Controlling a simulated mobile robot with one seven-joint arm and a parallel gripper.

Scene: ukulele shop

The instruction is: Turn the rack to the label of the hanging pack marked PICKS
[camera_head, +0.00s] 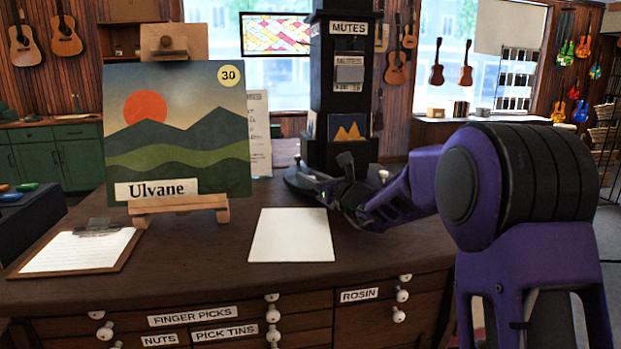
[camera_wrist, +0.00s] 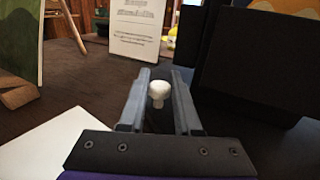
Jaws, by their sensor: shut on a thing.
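The rack (camera_head: 318,80) is a dark upright column on a round dark base (camera_head: 300,185), standing on the wooden counter. The face toward the head camera has a MUTES sign (camera_head: 348,28) at its top. Below it hangs a grey pack (camera_head: 349,70) with small print that I cannot read surely. No PICKS label is readable on the rack. My gripper (camera_head: 318,188) is low at the front of the base. In the wrist view my gripper (camera_wrist: 158,92) is shut on a white knob (camera_wrist: 158,90), which shows between the fingers. The rack's dark body also shows there (camera_wrist: 250,60).
Left of the rack are a painting (camera_head: 175,125) on a small easel and a clipboard (camera_head: 75,250). A white sheet (camera_head: 291,235) lies in front of my gripper. A printed card (camera_head: 258,135) stands behind the painting. Another white knob (camera_head: 383,176) is right of my gripper.

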